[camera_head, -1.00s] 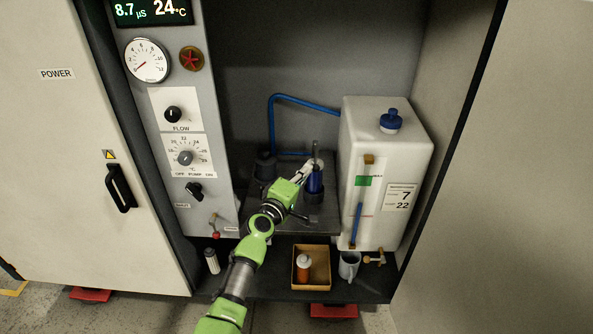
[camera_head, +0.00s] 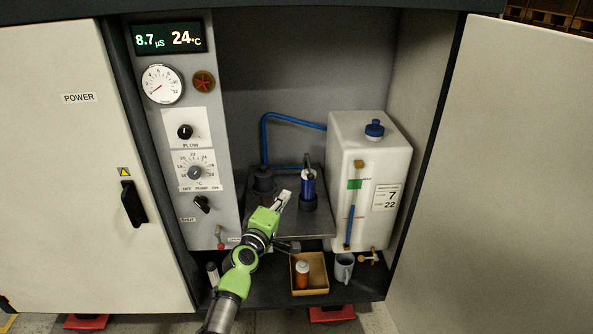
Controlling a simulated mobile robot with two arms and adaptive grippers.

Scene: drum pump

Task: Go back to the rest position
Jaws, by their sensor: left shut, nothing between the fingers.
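My left gripper (camera_head: 284,198) is at the end of the green and grey arm that comes up from the bottom. It is shut and empty, just left of and in front of the blue cylinder (camera_head: 308,189) on the dark shelf, with a small gap seen between them. The blue cylinder stands upright in a dark holder. A dark pump part (camera_head: 263,181) stands behind the gripper on the left. My right gripper is not in view.
A white tank (camera_head: 372,150) with a blue cap stands right of the shelf. The control panel (camera_head: 190,130) stands left. Below are a cardboard box (camera_head: 318,268) with an orange bottle and a grey mug (camera_head: 344,268). Open cabinet doors (camera_head: 500,170) flank both sides.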

